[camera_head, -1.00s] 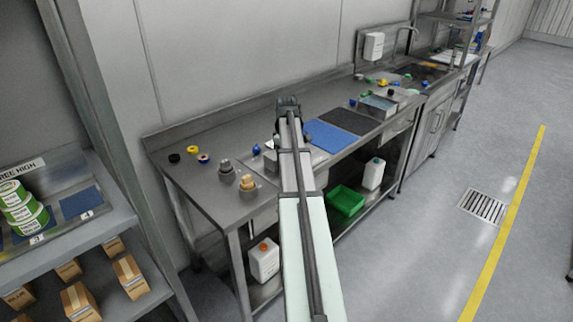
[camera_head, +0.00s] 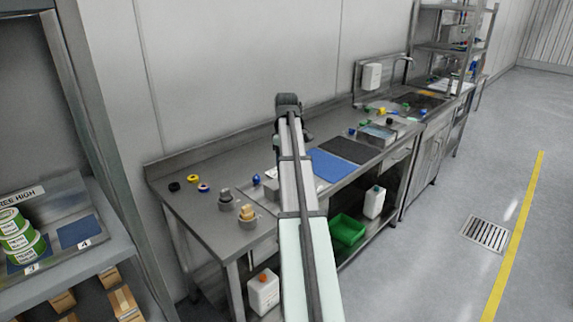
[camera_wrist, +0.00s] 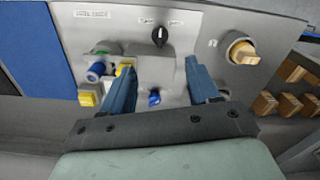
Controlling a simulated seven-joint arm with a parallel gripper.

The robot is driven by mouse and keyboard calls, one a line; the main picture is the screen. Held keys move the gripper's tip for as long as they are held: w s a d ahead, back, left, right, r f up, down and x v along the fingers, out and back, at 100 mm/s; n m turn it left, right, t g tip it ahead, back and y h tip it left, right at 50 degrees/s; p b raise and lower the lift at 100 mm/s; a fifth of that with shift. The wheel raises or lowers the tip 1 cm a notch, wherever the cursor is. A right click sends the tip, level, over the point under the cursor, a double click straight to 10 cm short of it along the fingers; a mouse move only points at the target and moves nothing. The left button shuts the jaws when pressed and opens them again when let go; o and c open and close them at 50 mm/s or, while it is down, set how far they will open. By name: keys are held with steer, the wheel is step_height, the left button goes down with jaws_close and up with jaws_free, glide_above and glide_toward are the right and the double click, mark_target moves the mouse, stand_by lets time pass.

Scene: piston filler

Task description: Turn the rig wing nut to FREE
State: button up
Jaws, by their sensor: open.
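In the wrist view a grey rig panel (camera_wrist: 200,32) fills the upper middle. It carries a black knob (camera_wrist: 159,36) with a white pointer mark and small labels too blurred to read. A small blue winged part (camera_wrist: 154,97), which looks like the wing nut, sits lower down, between the fingers in the picture. I cannot tell its setting. My gripper (camera_wrist: 160,68) is open, its two blue fingers spread on either side, with nothing between them that I can see is touched.
Beside the left finger are a yellow part (camera_wrist: 125,66), a blue knob (camera_wrist: 96,70) and a yellow square part (camera_wrist: 88,97). The steel bench (camera_head: 214,228) holds small parts and a blue mat (camera_head: 330,166).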

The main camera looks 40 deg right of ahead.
steer(key=shift+c, duration=0.7)
steer(key=shift+s+d, duration=0.3)
steer(key=shift+d, duration=0.05)
steer(key=shift+c, duration=0.6)
steer(key=s+a+f+m+t, duration=0.2)
steer(key=s+a+m+t, duration=0.1)
steer(key=s, duration=0.5)
steer(key=w+f+m, duration=0.1)
steer(key=w+f, duration=0.1)
steer(key=f, duration=0.2)
steer(key=w+d+f+m+t, duration=0.1)
steer(key=w+f, duration=0.2)
steer(key=w+d+f+h, duration=0.1)
steer(key=w+f, duration=0.2)
steer(key=f, duration=0.1)
steer(key=shift+d+f+m, duration=0.1)
steer(key=shift+f+m, duration=0.2)
steer(key=shift+m, duration=0.1)
